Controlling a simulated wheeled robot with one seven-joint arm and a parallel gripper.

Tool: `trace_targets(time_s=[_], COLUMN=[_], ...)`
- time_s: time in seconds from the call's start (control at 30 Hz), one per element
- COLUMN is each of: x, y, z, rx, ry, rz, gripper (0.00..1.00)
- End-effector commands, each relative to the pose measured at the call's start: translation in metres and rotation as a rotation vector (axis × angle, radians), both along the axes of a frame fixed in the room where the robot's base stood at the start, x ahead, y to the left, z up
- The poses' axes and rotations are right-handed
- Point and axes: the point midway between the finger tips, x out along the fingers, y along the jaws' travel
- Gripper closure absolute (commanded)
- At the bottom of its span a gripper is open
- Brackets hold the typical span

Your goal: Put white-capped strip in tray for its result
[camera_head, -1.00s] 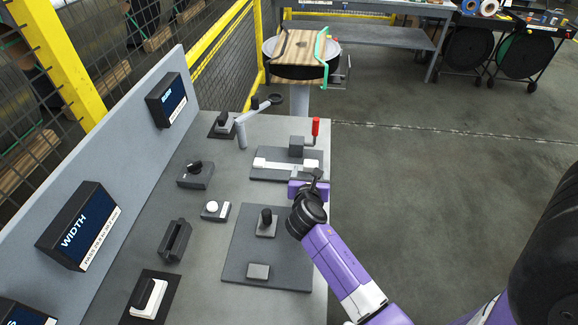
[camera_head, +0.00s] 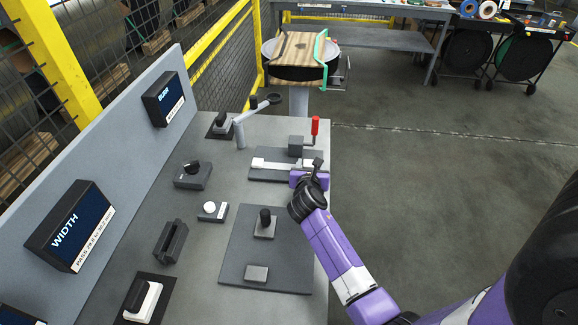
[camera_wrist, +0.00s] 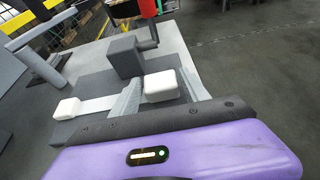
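The white-capped strip (camera_head: 277,165) lies on a dark plate with a white block at each end. In the wrist view its left cap (camera_wrist: 68,108) and right cap (camera_wrist: 161,86) show. My gripper (camera_head: 312,168) is at the strip's right end. In the wrist view its two grey fingers (camera_wrist: 160,92) are apart, one on each side of the right cap, with narrow gaps that look clear of it. The left finger hides part of the strip. I cannot make out which thing is the result tray.
A grey clamp block (camera_head: 296,145) with a red handle (camera_head: 315,127) stands just behind the strip. A swing arm (camera_head: 240,133) stands farther left. A width display (camera_head: 72,232) and a smaller one (camera_head: 165,100) line the back panel. A plate (camera_head: 240,260) with a knob lies nearer.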

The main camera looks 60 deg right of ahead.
Motion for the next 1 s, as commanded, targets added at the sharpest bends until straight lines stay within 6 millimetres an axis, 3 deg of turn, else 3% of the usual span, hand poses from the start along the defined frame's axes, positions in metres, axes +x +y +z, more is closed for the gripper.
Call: trace_targets(time_s=[0.03,0.2,0.27,1.0], x=[0.000,0.000,0.000,0.000], y=[0.000,0.000,0.000,0.000], z=[0.000,0.000,0.001,0.043], rx=[0.000,0.000,-0.001,-0.001], ry=[0.000,0.000,-0.001,-0.002], rz=[0.000,0.000,0.000,-0.001], gripper=[0.59,0.92,1.00,1.00])
